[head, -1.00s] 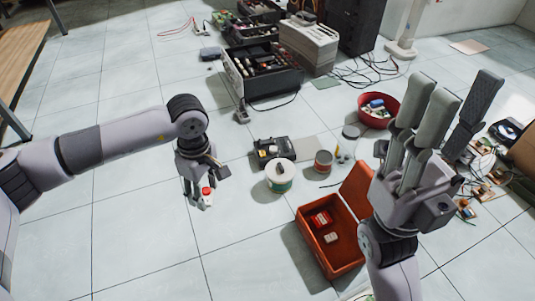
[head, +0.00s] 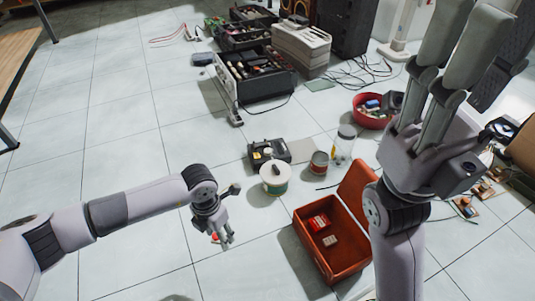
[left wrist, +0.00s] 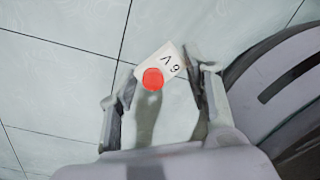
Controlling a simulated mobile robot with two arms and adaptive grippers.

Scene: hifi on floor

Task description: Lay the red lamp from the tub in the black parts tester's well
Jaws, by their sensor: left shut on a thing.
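In the head view only a bit of red (head: 215,237) shows beside the fingers. The black parts tester (head: 283,149) lies on the floor up and right of this gripper; its well is too small to make out clearly. The red round tub (head: 361,119) stands farther right with several small parts inside. My right gripper (head: 475,50) is raised at the right, fingers apart and empty.
A white and green pot (head: 275,182) stands just in front of the tester, with a rusty can (head: 318,163) and a glass jar (head: 345,140) to its right. An open orange box (head: 328,262) lies at front centre. The floor at left is clear.

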